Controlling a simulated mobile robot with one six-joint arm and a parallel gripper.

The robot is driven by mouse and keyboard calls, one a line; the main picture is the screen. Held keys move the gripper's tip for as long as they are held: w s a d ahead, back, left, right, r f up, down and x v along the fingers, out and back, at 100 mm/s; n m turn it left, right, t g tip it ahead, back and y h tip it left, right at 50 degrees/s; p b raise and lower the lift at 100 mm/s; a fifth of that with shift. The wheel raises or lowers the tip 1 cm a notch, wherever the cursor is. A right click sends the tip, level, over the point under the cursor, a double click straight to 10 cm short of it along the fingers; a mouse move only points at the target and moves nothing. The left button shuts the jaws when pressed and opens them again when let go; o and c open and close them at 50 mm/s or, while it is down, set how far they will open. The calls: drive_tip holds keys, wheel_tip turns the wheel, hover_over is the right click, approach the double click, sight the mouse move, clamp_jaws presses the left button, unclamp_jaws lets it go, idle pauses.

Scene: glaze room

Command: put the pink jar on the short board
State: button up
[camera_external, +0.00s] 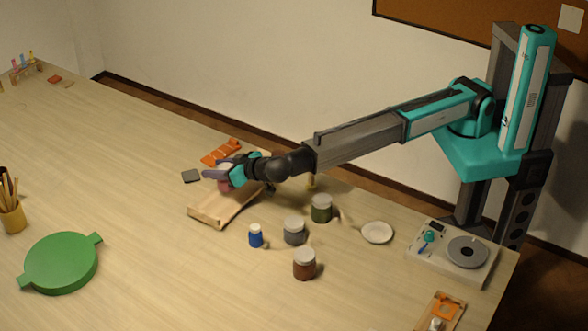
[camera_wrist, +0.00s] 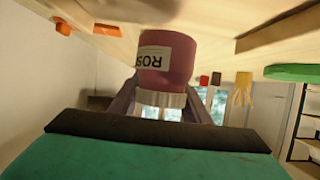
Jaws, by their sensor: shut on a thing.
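The pink jar (camera_external: 225,185) has a pale lid and shows partly behind my gripper (camera_external: 219,172) in the external view. In the wrist view the jar (camera_wrist: 165,55) appears upside down, with a white label reading "ROS", and my gripper (camera_wrist: 160,104) is shut around its lid end. A light wooden board (camera_external: 208,215) with a raised edge lies just in front of the jar; I take it for the short board. In the wrist view, wood (camera_wrist: 285,32) shows to the right, apart from the jar. I cannot tell whether the jar touches the table.
A blue jar (camera_external: 256,236), grey jar (camera_external: 294,230), green jar (camera_external: 321,208) and brown jar (camera_external: 304,263) stand to the right. A green tray (camera_external: 62,263) lies left; the table between is clear.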

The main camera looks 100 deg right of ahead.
drive_tip(key=shift+f, duration=0.1)
idle(0.3)
drive_tip(key=shift+f+p, duration=0.85)
drive_tip(key=shift+f, duration=0.8)
drive_tip(key=shift+f, duration=0.15)
drive_tip(key=o, duration=1.2)
drive_tip(key=shift+r, duration=0.25)
drive_tip(key=b+v, duration=0.3)
drive_tip(key=v, duration=0.9)
drive_tip(key=shift+w, duration=0.1)
